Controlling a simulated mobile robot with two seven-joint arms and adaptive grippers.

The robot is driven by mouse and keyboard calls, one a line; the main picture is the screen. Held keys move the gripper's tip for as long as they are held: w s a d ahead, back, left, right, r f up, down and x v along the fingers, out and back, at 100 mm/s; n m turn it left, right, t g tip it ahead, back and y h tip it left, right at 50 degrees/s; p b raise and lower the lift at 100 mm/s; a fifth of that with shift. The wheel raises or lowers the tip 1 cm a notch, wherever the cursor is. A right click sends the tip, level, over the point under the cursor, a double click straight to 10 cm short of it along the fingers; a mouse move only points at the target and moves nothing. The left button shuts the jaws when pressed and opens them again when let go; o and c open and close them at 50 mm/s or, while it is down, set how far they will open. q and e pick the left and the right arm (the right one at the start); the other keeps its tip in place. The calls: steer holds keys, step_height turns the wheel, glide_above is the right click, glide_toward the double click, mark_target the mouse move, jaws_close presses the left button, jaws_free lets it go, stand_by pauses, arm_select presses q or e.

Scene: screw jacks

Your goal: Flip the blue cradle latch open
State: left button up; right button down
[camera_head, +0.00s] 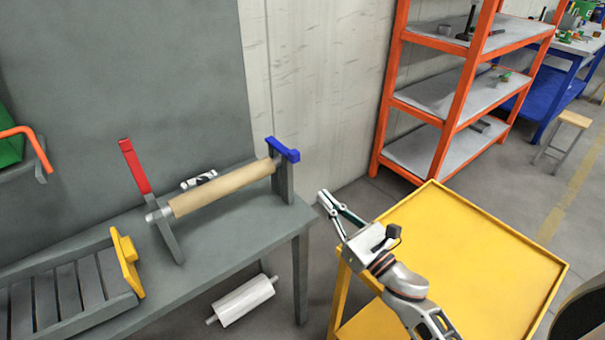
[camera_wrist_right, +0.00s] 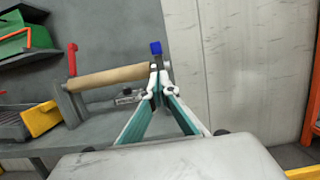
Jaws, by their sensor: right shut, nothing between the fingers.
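The blue cradle latch (camera_head: 284,149) lies across the top of the grey post at the right end of the roller (camera_head: 222,189), over the shaft end. In the right wrist view the blue latch (camera_wrist_right: 155,47) shows just beyond my fingertips. The red latch (camera_head: 134,166) at the left post stands up, tilted, clear of the shaft. My right gripper (camera_head: 324,195) is shut and empty, to the right of the blue latch and apart from it, beside the table's right end. My right fingers (camera_wrist_right: 157,78) hide part of the post in the wrist view. My left gripper is not seen.
The cradle stands on a grey table (camera_head: 230,225). A slatted tray with a yellow end (camera_head: 126,262) lies at left. A white roll (camera_head: 242,300) is below the table. A yellow cart (camera_head: 475,260) stands at right, and an orange shelf (camera_head: 455,100) behind it.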

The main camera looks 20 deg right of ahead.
steer(key=p+x, duration=0.1)
steer(key=x, duration=0.9)
steer(key=shift+p, duration=0.4)
steer(key=shift+d, duration=0.1)
